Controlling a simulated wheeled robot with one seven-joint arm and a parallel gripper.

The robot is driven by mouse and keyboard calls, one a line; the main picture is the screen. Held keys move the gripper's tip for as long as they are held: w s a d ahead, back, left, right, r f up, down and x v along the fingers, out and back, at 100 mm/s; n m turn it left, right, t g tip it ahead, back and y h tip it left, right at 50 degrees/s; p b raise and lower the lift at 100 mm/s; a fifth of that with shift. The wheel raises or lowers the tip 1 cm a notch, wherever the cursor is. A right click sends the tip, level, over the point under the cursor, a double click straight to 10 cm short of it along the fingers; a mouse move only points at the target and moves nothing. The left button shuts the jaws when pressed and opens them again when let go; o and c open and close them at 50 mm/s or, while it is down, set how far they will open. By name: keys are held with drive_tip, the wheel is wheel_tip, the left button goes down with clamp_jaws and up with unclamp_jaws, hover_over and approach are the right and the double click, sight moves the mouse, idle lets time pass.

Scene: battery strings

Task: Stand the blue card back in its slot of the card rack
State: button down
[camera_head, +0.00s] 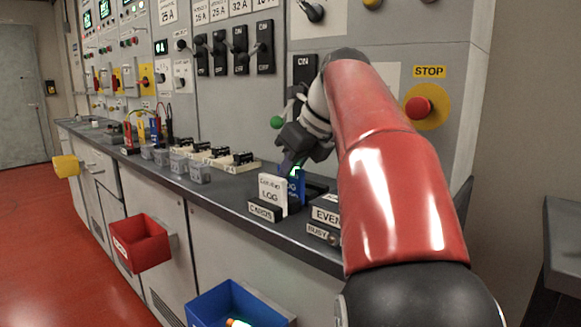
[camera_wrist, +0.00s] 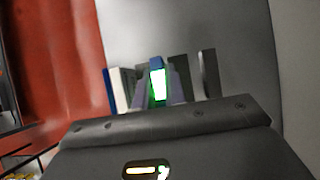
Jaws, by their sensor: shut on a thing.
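The blue card (camera_head: 299,187) is upright in the head view, just behind a white LOG card (camera_head: 271,189) in the card rack (camera_head: 261,211), labelled CARDS. My gripper (camera_head: 290,163) is above the rack, shut on the blue card's top. In the wrist view my gripper (camera_wrist: 159,88) has a bright green patch between its fingers, with the blue card's edge (camera_wrist: 157,61) above it. The card's lower edge is hidden, so I cannot tell whether it is seated. The white card (camera_wrist: 123,88) and dark rack dividers (camera_wrist: 210,72) stand beside the fingers.
A box labelled EVENT (camera_head: 325,211) stands right of the rack near my arm. Switches and a red STOP button (camera_head: 418,107) are on the panel behind. A blue bin (camera_head: 235,302) and a red bin (camera_head: 140,243) hang below the counter.

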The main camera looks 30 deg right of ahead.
drive_tip(key=shift+f, duration=0.25)
drive_tip(key=c, duration=1.4)
unclamp_jaws()
drive_tip(key=shift+o, duration=0.2)
drive_tip(key=shift+r, duration=0.1)
drive_tip(key=p+v, duration=0.2)
drive_tip(key=v, duration=0.5)
drive_tip(key=shift+s+r, duration=0.25)
drive_tip(key=shift+d, duration=0.1)
